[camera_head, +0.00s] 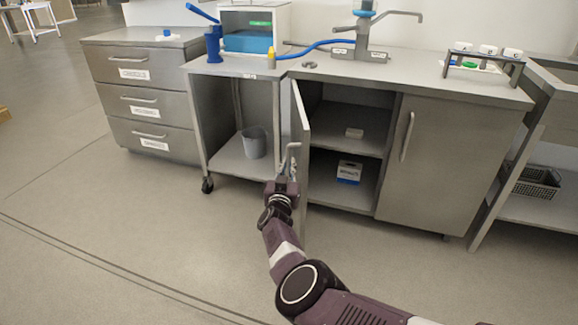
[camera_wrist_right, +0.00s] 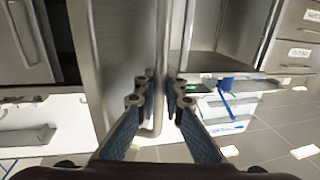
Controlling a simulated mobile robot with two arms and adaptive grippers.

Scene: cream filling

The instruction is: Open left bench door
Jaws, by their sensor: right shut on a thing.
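The left bench door (camera_head: 303,150) stands swung out from the steel bench and is seen nearly edge-on in the head view. Its bar handle (camera_head: 294,147) is on the face turned to the left. My right gripper (camera_head: 287,172) is at the handle's lower part, shut on it. In the right wrist view, the fingers of the gripper (camera_wrist_right: 160,98) lie on both sides of the handle (camera_wrist_right: 159,60), beside the door panel (camera_wrist_right: 112,55). The exact finger contact is hard to see. My left gripper is not in view.
The open compartment shows a shelf (camera_head: 350,127) and a white-and-blue box (camera_head: 349,172). The right bench door (camera_head: 440,165) is closed. A wheeled cart (camera_head: 230,158) with a grey bucket (camera_head: 255,143) stands close left of the open door. The floor in front is clear.

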